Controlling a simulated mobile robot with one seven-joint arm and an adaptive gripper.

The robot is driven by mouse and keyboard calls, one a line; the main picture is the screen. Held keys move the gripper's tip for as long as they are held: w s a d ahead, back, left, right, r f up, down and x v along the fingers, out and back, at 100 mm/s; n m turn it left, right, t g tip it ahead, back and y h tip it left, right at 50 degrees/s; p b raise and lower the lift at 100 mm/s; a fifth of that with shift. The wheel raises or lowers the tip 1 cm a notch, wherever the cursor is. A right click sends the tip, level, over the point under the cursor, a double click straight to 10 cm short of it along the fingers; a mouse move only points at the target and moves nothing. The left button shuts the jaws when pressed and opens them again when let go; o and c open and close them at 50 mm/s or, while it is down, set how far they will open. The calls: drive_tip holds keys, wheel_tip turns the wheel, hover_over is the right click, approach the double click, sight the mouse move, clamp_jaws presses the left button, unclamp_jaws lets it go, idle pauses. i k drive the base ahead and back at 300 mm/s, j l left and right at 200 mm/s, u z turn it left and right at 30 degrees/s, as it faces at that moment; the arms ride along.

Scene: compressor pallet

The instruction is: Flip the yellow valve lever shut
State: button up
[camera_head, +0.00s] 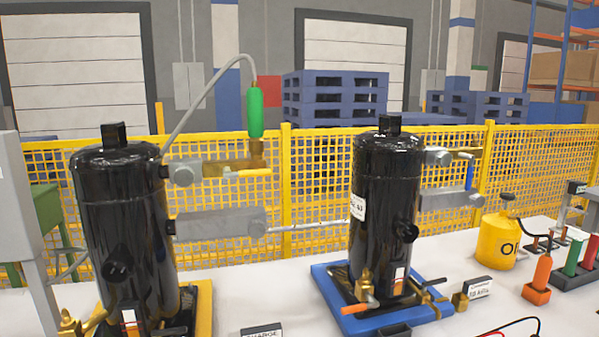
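A yellow valve lever (254,173) lies roughly horizontal at the brass valve (236,166) on the upper right side of the left black compressor (123,215). A green fitting (255,112) with a grey hose (208,88) stands upright above this valve. The lever points right, in line with the brass body, and nothing touches its free end. My gripper is not in view.
The right black compressor (383,205) stands on a blue base (327,277), with a blue lever (469,174) hanging at its upper right and an orange lever (358,308) low in front. A yellow tank (497,243) and screwdrivers stand farther right. A yellow mesh fence (310,170) runs behind.

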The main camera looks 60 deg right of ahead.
sight(227, 174)
drive_tip(key=k+l+z, duration=0.2)
drive_tip(key=z, duration=0.25)
drive_tip(key=k+l+z, duration=0.1)
drive_tip(key=l+z, duration=0.35)
